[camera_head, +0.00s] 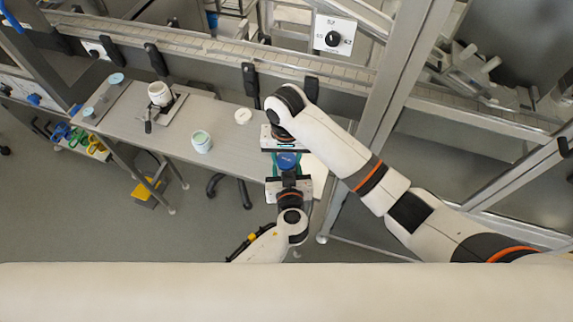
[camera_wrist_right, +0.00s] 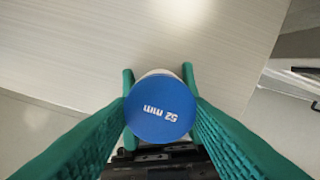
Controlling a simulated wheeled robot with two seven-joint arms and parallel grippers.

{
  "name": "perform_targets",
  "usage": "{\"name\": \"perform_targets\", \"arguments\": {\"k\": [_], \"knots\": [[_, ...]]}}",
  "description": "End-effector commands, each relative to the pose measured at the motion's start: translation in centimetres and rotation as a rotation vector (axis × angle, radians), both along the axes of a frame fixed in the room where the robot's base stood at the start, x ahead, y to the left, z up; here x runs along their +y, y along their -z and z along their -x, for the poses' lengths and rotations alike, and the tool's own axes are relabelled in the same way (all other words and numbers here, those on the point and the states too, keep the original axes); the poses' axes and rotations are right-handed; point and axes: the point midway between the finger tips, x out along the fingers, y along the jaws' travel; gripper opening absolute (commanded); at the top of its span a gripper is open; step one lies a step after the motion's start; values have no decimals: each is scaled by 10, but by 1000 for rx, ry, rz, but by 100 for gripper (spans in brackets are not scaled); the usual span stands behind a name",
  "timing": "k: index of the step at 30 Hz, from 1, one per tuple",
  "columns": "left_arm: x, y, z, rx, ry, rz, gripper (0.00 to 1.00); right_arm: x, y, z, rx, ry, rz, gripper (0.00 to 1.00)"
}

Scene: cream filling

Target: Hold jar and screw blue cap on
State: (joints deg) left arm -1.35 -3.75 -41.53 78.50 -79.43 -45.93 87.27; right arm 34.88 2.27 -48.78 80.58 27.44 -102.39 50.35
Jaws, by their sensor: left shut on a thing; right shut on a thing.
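The blue cap (camera_wrist_right: 160,108), marked "52 mm", sits between the teal fingers of my right gripper (camera_wrist_right: 158,112), which is shut on it. It also shows in the head view (camera_head: 287,160) at the table's right end. The jar (camera_wrist_right: 158,73) is under the cap, with only a pale edge showing. My left gripper (camera_head: 289,176) comes from the near side, its teal fingers on both sides of the jar, shut on it. My right gripper (camera_head: 285,150) reaches in from the far side. Whether the cap's thread is engaged is hidden.
The grey table (camera_head: 230,165) also holds an open pot (camera_head: 201,141) with pale green contents, a white lid (camera_head: 243,116) and a white jar (camera_head: 160,94) on a dark stand. A dial panel (camera_head: 333,36) is behind. A metal frame post (camera_head: 400,70) stands near my right arm.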

Motion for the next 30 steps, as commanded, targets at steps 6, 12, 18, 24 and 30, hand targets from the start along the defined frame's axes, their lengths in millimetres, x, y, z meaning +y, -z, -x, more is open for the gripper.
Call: {"name": "perform_targets", "arguments": {"k": [6, 12, 18, 24, 30], "knots": [[-3, -1, 0, 0, 6, 3, 19, 6, 1, 3, 9, 310, -11, 6], [-3, -1, 0, -1, 7, 3, 19, 5, 0, 2, 6, 490, -9, 6], [-3, -1, 0, -1, 7, 3, 19, 5, 0, 2, 6, 489, -9, 6], [-4, -1, 0, -1, 8, 4, 19, 8, 0, 3, 12, 754, -13, 6], [-4, -1, 0, -1, 9, 4, 19, 7, 0, 1, 9, 986, -9, 6]]}}
